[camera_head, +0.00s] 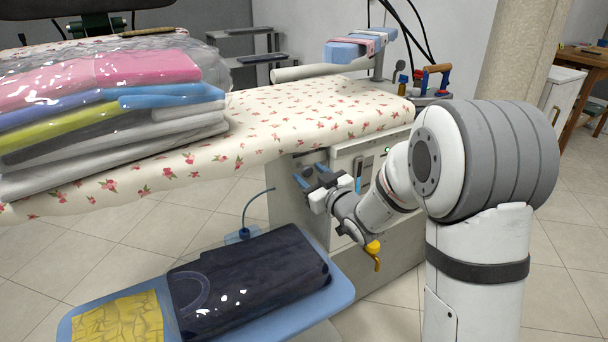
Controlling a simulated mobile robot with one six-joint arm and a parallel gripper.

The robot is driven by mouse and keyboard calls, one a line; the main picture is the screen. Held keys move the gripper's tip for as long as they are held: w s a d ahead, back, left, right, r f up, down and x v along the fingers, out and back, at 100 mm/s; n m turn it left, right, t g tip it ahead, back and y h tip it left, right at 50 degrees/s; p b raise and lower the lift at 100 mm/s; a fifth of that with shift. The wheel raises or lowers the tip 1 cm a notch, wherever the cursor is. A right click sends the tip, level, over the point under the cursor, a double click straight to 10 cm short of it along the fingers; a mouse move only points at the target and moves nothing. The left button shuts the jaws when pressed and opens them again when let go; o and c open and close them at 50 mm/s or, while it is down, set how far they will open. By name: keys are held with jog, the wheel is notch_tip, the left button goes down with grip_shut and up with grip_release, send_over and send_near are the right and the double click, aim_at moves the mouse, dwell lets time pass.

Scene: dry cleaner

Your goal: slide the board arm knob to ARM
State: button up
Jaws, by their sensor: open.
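My gripper (313,178) is in front of the left part of the white cabinet (375,290) under the ironing board. Its two blue-tipped fingers are apart and point at the cabinet's front. A small dark round shape, possibly the board arm knob (308,171), shows between the fingertips. I cannot tell whether the fingers touch it. No ARM label is readable. My wrist and forearm cover part of the cabinet front. A light control panel (343,160) with a vertical blue-and-white strip (358,174) and a green light (388,150) sits right of my fingers.
The floral ironing board (290,108) overhangs the cabinet, with bagged folded clothes (110,100) at left. A lower blue board (345,290) bears a dark folded garment (250,277) and a yellow cloth (118,322). A yellow lever (373,252) shows below my wrist. Tools stand behind.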

jog(key=shift+x, duration=1.25)
grip_shut()
